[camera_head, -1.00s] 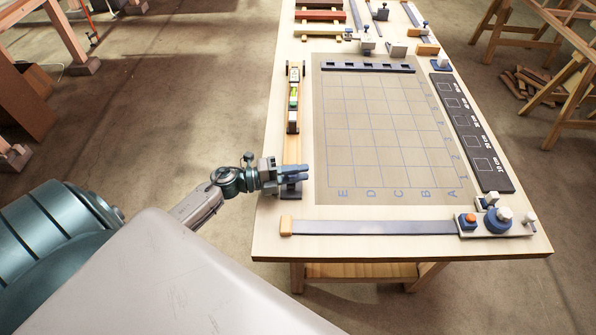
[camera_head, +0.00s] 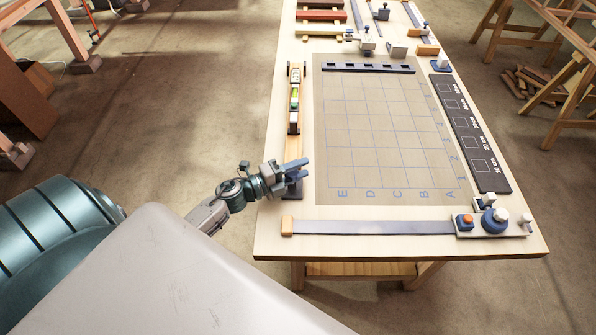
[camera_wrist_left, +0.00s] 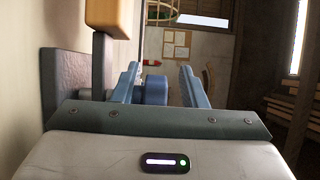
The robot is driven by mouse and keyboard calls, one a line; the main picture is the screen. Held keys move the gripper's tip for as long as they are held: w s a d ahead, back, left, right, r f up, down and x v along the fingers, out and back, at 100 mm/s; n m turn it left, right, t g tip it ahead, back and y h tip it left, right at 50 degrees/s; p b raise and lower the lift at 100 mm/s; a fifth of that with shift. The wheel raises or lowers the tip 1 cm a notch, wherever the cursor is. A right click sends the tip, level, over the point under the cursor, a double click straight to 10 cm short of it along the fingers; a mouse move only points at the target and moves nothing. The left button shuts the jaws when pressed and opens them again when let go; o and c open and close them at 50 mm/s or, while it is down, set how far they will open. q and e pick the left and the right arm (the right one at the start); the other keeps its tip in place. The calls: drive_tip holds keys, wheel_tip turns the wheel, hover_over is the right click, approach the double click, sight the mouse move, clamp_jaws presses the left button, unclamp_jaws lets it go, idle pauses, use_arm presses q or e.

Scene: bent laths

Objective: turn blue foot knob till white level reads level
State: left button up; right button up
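The white level (camera_head: 294,107) with its green-yellow vial lies on a wooden lath (camera_head: 294,141) along the table's left side. The vial's bubble is too small to read. My left gripper (camera_head: 298,171) is at the near end of the lath, over a dark foot plate (camera_head: 291,190). The blue foot knob (camera_wrist_left: 155,89) shows in the left wrist view between the two spread fingers (camera_wrist_left: 160,84), closer to the left finger. Whether a finger touches it I cannot tell. The gripper hides the knob in the head view. My right gripper is out of view.
A gridded mat (camera_head: 375,140) lies right of the lath. A grey strip (camera_head: 370,227) with a wooden end block (camera_head: 287,225) and a knobbed device (camera_head: 494,221) lie along the near edge. A black marked board (camera_head: 470,130) lies at right. The table's left edge is close to the lath.

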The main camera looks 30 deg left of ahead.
sight(286, 176)
use_arm(q)
drive_tip(key=shift+s+f, duration=0.15)
drive_tip(key=shift+s+a+f, duration=0.1)
drive_tip(key=shift+s, duration=0.05)
drive_tip(key=b+v, duration=0.3)
drive_tip(key=v, duration=0.2)
drive_tip(key=shift+f, duration=0.15)
drive_tip(key=v, duration=0.3)
drive_tip(key=shift+s+a+r+b, duration=0.15)
drive_tip(key=shift+s+r+b, duration=0.1)
drive_tip(key=shift+s+b, duration=0.05)
drive_tip(key=shift+v, duration=0.85)
